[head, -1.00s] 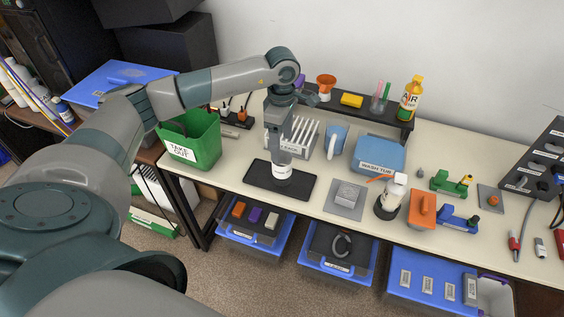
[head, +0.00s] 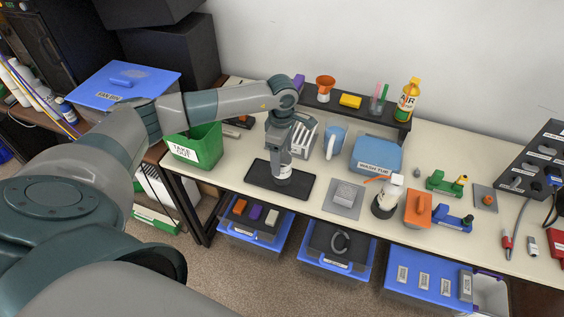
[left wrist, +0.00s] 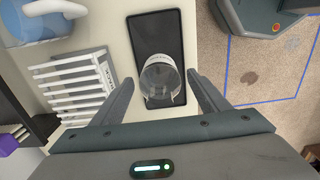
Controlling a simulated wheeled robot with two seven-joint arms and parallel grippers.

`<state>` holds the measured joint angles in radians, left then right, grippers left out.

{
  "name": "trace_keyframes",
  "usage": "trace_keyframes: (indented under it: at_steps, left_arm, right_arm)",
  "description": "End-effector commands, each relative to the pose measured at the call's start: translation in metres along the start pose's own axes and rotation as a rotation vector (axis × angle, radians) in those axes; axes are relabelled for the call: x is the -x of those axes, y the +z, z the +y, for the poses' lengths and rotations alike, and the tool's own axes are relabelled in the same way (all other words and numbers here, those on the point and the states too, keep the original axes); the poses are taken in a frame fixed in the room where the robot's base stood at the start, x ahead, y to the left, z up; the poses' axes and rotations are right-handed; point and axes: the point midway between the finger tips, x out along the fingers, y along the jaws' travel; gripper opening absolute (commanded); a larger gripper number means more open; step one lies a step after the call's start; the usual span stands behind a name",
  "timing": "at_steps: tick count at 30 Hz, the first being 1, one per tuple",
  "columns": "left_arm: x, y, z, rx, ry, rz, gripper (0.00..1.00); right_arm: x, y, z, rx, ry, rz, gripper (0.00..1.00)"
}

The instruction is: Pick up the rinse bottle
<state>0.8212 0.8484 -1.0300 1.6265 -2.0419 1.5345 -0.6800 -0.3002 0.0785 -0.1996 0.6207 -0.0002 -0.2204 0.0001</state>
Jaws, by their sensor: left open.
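My left gripper (head: 284,158) points down over the dark mat at the left of the bench. It is open and empty. A clear, round container with a white label (head: 283,173) stands on the mat below it; in the left wrist view this container (left wrist: 161,82) is between the open fingers (left wrist: 160,76), with no clear contact. Its label is not readable. I cannot tell from any label which is the rinse bottle. My right gripper is not in view.
The dark mat (head: 263,183) is otherwise clear. A white rack (head: 304,140) stands close behind the gripper. A green bin (head: 205,143) is left, a blue wash tub (head: 376,152) right. A grey plate with a block (head: 343,206) lies between mat and squeeze bottle. Blue drawers (head: 250,238) are below.

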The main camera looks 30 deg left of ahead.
Motion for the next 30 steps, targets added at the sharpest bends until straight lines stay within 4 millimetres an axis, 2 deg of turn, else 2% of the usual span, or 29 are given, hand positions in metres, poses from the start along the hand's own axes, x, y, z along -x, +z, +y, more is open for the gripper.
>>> trace_keyframes:
  at_steps: [5,18,20,24,30]
  left_arm:
    - [-0.0108,0.0006,-0.0005,-0.001,-0.001,-0.001,0.69]
    - [-0.0113,0.0002,-0.0002,-0.001,0.0,0.0,0.69]
    - [-0.0112,0.0002,-0.0002,-0.001,0.0,0.0,0.57]
    - [-0.0111,0.0002,-0.0002,-0.001,0.0,0.0,0.24]
    - [-0.011,0.0001,-0.0001,-0.001,0.0,0.0,0.2]
  right_arm:
    - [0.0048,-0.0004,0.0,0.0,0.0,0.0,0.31]
    - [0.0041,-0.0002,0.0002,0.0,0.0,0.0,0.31]
    - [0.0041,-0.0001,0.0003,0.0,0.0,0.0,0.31]
    - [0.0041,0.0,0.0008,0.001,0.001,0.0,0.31]
    - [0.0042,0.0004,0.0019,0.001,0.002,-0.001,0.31]
